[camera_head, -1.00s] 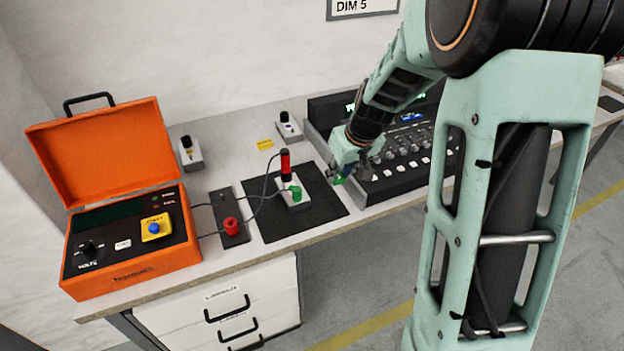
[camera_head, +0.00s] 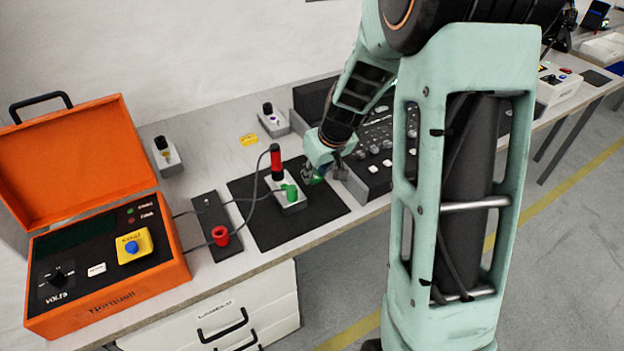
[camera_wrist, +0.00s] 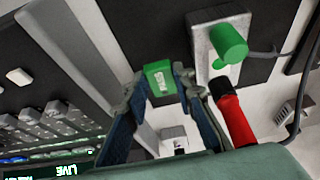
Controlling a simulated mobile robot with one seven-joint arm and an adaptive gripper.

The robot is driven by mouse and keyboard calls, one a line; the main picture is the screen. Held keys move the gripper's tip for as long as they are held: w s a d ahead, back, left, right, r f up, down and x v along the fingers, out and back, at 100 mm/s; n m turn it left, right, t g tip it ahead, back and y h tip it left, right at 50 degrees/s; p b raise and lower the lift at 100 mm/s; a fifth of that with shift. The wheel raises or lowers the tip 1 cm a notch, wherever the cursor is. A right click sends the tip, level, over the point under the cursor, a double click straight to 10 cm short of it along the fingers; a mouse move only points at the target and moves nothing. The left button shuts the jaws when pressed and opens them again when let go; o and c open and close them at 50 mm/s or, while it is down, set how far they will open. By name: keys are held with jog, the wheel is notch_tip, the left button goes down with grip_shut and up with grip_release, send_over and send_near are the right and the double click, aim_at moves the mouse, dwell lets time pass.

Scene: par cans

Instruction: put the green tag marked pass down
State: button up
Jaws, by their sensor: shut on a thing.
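The green tag marked pass (camera_wrist: 160,78) is between the fingertips of my gripper (camera_wrist: 157,82) in the wrist view, with white lettering facing the camera. My gripper is shut on it. In the head view my gripper (camera_head: 318,174) is over the right part of the black mat (camera_head: 303,229), and the tag shows as a small green patch (camera_head: 316,180) there. I cannot tell whether the tag touches the mat. Just left of my gripper, a pale box with a green plug (camera_head: 291,193) stands on the mat, and a red and black probe (camera_head: 277,162) rises beside it.
An open orange tester (camera_head: 108,240) stands at left, with leads running to the box area. A black strip with a red socket (camera_head: 220,235) lies between them. A dark lighting console (camera_head: 375,160) is close right of my gripper. The mat's front is clear.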

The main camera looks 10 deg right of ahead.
aim_at(316, 179)
notch_tip(316, 179, down, 2)
jog(key=shift+w+a+f+b, duration=0.1)
jog(key=shift+b, duration=0.4)
jog(key=shift+f+b, duration=0.3)
jog(key=shift+f, duration=0.15)
jog(key=shift+f, duration=0.15)
jog(key=o, duration=0.7)
jog(key=shift+o, duration=0.2)
jog(key=shift+r, duration=0.3)
jog(key=p+v, duration=0.1)
jog(key=v, duration=1.1)
jog(key=shift+p, duration=0.4)
